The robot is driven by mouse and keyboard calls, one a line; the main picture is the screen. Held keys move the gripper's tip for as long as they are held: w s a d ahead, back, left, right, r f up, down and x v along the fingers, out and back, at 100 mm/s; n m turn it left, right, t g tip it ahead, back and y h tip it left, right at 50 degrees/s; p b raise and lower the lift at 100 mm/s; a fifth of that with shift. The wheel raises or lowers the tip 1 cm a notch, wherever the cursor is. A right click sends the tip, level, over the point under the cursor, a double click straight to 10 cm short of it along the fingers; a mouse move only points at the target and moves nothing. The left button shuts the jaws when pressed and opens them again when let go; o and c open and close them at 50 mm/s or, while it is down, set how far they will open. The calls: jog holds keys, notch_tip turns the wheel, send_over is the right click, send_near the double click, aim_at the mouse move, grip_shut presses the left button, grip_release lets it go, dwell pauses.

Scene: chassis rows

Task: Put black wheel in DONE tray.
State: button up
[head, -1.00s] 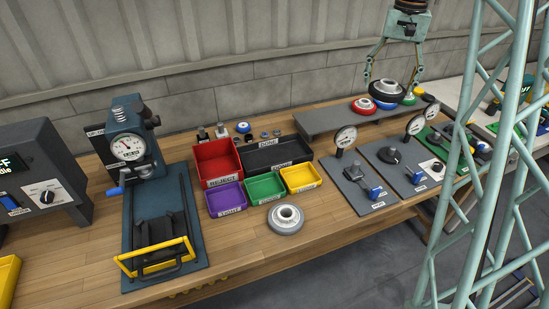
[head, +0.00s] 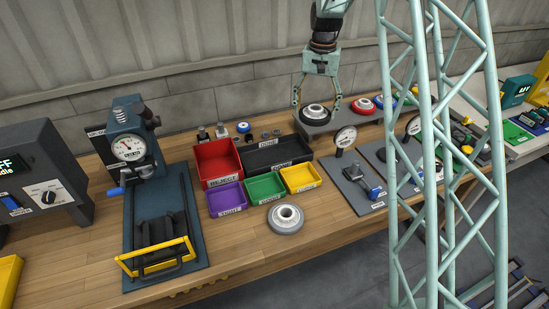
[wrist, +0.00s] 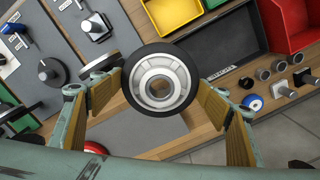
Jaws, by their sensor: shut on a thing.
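My gripper (head: 317,105) is shut on the black wheel (head: 316,113), a black tyre with a pale hub. It holds the wheel in the air near the left end of the grey shelf, to the right of the DONE tray. In the wrist view, the wheel (wrist: 137,95) sits between both fingers, hub facing the camera. The DONE tray (head: 279,165) is a long black bin behind the small green and yellow bins. In the wrist view the tray (wrist: 222,45) lies just beyond the wheel, at upper right, and looks empty.
The red REJECT tray (head: 220,182) adjoins the DONE tray on the left. Small parts (head: 243,127) stand behind the trays. The grey shelf (head: 345,124) carries a red wheel (head: 361,104). Gauge fixtures (head: 346,137) stand at the right.

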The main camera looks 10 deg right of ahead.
send_over(275, 157)
notch_tip(275, 157, down, 9)
jog(key=shift+n, duration=0.3)
jog(key=shift+a+f, duration=0.1)
jog(key=shift+f, duration=0.1)
jog(key=shift+w+f, duration=0.1)
jog(key=shift+f, duration=2.9)
jog(key=shift+f, duration=1.9)
jog(key=shift+f+b, duration=0.15)
jog(key=shift+b, duration=0.2)
jog(key=o, duration=1)
jog(key=shift+r+p, duration=0.6)
jog(key=shift+r, duration=5.55)
